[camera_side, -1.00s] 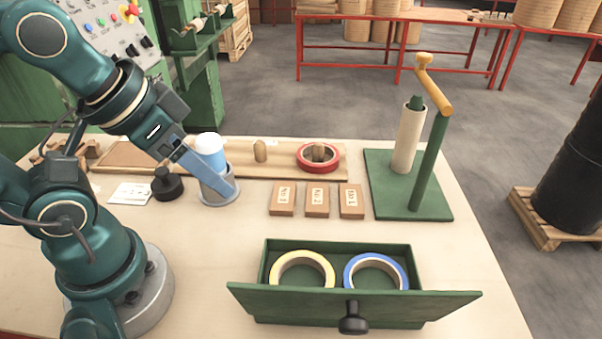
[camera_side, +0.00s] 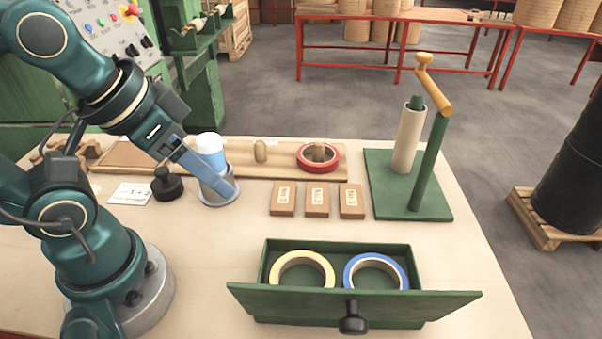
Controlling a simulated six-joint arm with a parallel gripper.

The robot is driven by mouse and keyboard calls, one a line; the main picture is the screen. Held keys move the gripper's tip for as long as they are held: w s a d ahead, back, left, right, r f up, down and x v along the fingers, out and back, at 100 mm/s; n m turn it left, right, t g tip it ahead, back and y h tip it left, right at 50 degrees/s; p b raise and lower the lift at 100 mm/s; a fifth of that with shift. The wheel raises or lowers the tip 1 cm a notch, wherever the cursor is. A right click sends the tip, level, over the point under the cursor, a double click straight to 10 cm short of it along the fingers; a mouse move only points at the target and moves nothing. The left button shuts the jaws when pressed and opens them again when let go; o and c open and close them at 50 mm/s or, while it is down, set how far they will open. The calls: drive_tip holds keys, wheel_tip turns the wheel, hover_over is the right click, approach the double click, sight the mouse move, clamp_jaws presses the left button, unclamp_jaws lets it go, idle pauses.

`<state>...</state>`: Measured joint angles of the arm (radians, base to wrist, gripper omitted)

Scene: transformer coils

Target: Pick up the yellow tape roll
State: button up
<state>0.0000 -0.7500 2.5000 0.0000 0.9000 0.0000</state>
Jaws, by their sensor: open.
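The yellow tape roll (camera_side: 326,268) lies flat in the left part of an open green drawer (camera_side: 440,298), at the front of the bench. A blue tape roll (camera_side: 401,270) lies to its right in the same drawer. My gripper (camera_side: 226,190) is up and to the left of the drawer, by the grey cup (camera_side: 216,196) that holds a white and blue roll (camera_side: 208,146). The jaws are open, apart from the yellow roll; one finger shows in front of the cup and the other is hard to make out.
A red tape roll (camera_side: 306,165) sits around a peg on a wooden board (camera_side: 340,165) at the back. Three brown blocks (camera_side: 317,200) lie behind the drawer. A green stand (camera_side: 430,165) with an upright post and a tan roll is at right. A black stamp-like object (camera_side: 166,187) stands left of the cup.

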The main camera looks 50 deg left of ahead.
drive_tip(key=c, duration=0.5)
